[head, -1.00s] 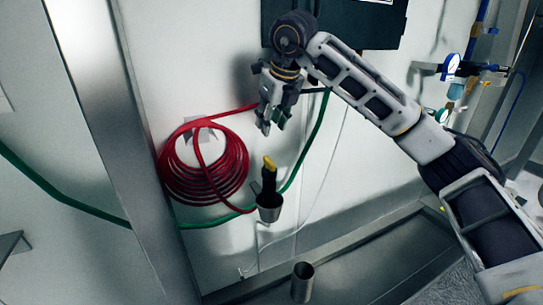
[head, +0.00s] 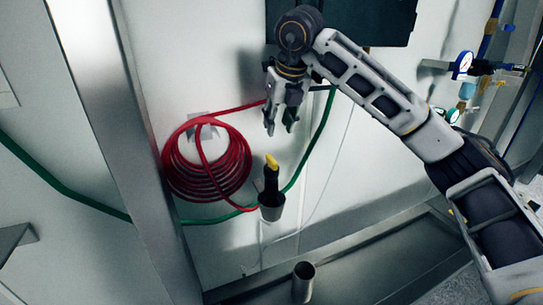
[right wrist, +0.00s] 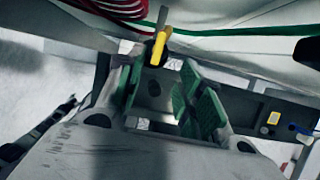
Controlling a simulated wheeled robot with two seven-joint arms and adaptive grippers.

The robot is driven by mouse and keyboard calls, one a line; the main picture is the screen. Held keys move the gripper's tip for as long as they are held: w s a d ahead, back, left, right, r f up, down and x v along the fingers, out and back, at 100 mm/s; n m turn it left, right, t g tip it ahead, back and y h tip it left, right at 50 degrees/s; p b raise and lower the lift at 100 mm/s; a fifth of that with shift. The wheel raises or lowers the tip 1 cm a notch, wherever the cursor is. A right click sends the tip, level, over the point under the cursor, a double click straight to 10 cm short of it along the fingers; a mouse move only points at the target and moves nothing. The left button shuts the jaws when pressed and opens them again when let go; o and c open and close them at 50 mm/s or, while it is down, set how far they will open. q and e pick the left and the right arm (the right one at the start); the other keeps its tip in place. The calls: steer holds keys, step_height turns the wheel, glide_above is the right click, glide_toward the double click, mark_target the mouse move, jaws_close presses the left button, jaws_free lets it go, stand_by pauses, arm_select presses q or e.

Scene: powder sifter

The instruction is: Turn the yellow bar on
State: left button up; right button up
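In the right wrist view the yellow bar (right wrist: 159,47) appears beyond the gripper's green-padded fingers (right wrist: 168,95), toward the top. The lower part of the black handle is hidden in the cup. My left gripper is not clearly in view.
A coiled red hose (head: 207,178) hangs on the wall left of the cup. A green hose (head: 313,150) runs behind the handle. A dark box (head: 385,25) is behind my right arm. Another metal cup (head: 303,283) stands below. Gauges (head: 462,65) are at the far right.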

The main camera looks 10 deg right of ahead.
arm_select(q)
steer(key=shift+w, duration=0.2)
arm_select(e)
steer(key=p, duration=0.1)
glide_toward(271, 158)
steer(key=x, duration=0.7)
steer(key=shift+w, duration=0.1)
arm_select(q)
steer(key=shift+s+d+r+p, duration=0.3)
steer(key=shift+s+d+r, duration=0.1)
steer(key=shift+d+r, duration=0.4)
arm_select(e)
steer(key=shift+x, duration=0.9)
arm_select(q)
steer(key=shift+d, duration=0.1)
steer(key=shift+f, duration=0.1)
arm_select(e)
jaws_close()
